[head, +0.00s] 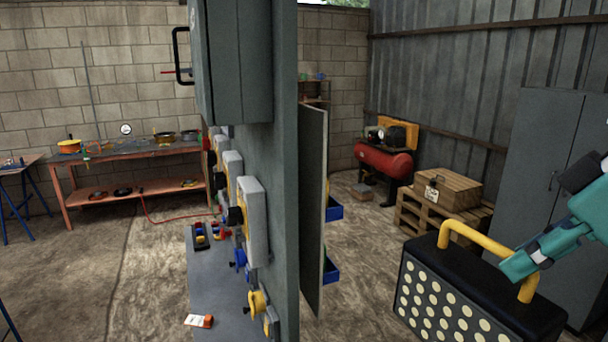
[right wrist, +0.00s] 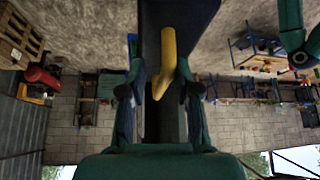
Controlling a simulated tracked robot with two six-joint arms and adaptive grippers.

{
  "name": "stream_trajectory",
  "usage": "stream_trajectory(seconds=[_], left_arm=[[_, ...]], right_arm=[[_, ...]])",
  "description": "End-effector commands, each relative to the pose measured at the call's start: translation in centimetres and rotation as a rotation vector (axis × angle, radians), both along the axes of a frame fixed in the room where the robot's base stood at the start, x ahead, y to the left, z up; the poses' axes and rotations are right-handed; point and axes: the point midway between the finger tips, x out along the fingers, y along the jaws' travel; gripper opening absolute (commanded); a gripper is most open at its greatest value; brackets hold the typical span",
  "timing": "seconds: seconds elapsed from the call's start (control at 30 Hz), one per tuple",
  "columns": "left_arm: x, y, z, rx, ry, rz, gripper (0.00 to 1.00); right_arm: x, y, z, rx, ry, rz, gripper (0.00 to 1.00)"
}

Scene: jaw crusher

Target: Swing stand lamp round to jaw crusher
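The stand lamp shows as a black box (head: 470,285) with rows of pale round lights and a yellow handle (head: 462,232), at the lower right of the head view. My right gripper (head: 528,262) is at the right part of this handle. In the right wrist view the yellow handle (right wrist: 168,50) lies between the two fingers, which look closed against it. The lamp's stand is out of view. I cannot make out a jaw crusher for certain. My left gripper is in neither view.
A tall grey panel (head: 283,180) with switch boxes stands upright mid-view, left of the lamp. A wooden crate (head: 452,190) on a pallet, a red compressor (head: 383,162) and a grey cabinet (head: 545,150) stand behind. An orange workbench (head: 130,158) is at back left. Open floor lies between panel and lamp.

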Motion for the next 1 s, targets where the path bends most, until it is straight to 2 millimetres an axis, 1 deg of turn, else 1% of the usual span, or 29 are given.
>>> stream_trajectory(seconds=[0.3, 0.47, 0.6, 0.7, 1.0], left_arm=[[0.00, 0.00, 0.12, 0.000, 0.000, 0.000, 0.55], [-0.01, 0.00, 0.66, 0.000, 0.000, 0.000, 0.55], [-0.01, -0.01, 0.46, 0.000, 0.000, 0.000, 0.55], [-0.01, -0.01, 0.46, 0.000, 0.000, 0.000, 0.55], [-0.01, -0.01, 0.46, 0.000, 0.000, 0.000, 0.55]], right_arm=[[0.10, -0.15, 0.01, -0.002, 0.001, 0.013, 0.29], [0.47, -0.59, 0.07, -0.001, 0.003, 0.099, 0.29], [0.73, -0.83, -0.11, -0.003, 0.003, 0.180, 0.29], [0.76, -0.86, -0.04, -0.001, -0.001, 0.208, 0.29], [0.83, -0.85, -0.05, -0.002, 0.000, 0.218, 0.29]])
